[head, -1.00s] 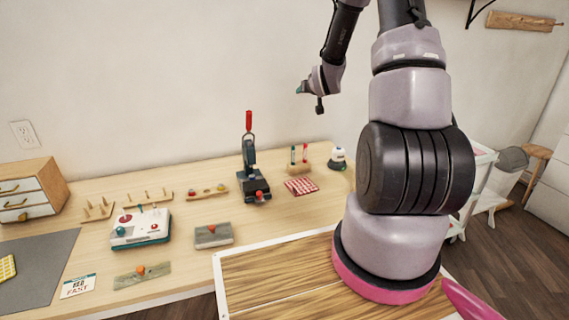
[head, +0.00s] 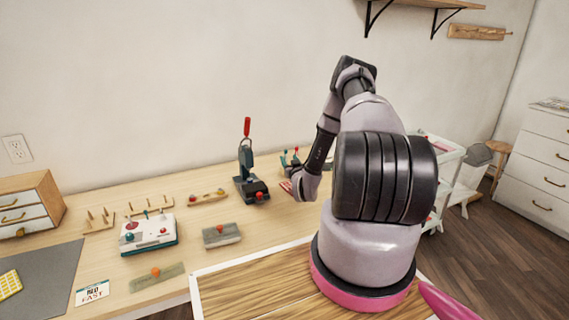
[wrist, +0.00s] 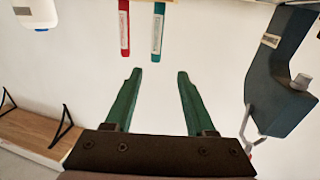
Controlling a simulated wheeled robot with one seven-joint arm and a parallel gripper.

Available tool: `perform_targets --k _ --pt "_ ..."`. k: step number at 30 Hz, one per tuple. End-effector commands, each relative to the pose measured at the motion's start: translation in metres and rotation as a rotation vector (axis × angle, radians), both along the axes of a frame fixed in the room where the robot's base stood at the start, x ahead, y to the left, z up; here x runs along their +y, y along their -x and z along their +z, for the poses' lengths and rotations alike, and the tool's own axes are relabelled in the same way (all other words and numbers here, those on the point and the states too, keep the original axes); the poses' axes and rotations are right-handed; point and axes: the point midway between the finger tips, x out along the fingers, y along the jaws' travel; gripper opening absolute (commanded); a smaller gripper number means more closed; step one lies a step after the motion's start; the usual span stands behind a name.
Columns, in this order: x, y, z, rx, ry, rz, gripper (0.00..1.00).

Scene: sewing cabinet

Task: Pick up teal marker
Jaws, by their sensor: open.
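The teal marker (wrist: 158,30) shows at the top of the wrist view, which looks upside down. Its end lies just beyond my fingertips and lines up with the gap between them. The red marker (wrist: 124,28) is beside it to the left. My gripper (wrist: 160,74) is open and empty, with green fingers spread apart. In the head view the teal marker (head: 284,159) and red marker (head: 295,155) stand upright on the bench, left of my forearm. My arm hides the marker holder and most of my gripper there.
A dark press (head: 251,180) with a red handle stands left of the markers and shows at right in the wrist view (wrist: 283,75). A white bottle (wrist: 36,12) is at the wrist view's upper left.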

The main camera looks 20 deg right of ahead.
Motion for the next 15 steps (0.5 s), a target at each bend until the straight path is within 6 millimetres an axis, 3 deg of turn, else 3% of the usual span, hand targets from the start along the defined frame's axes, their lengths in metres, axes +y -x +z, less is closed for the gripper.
perform_targets --k 3,11,15 --pt "-0.003 -0.02 0.001 -0.003 0.002 0.002 0.55" --pt "-0.009 -0.041 0.0 -0.001 0.001 0.002 0.55" --pt "-0.017 -0.061 -0.001 -0.002 0.001 0.002 0.55"
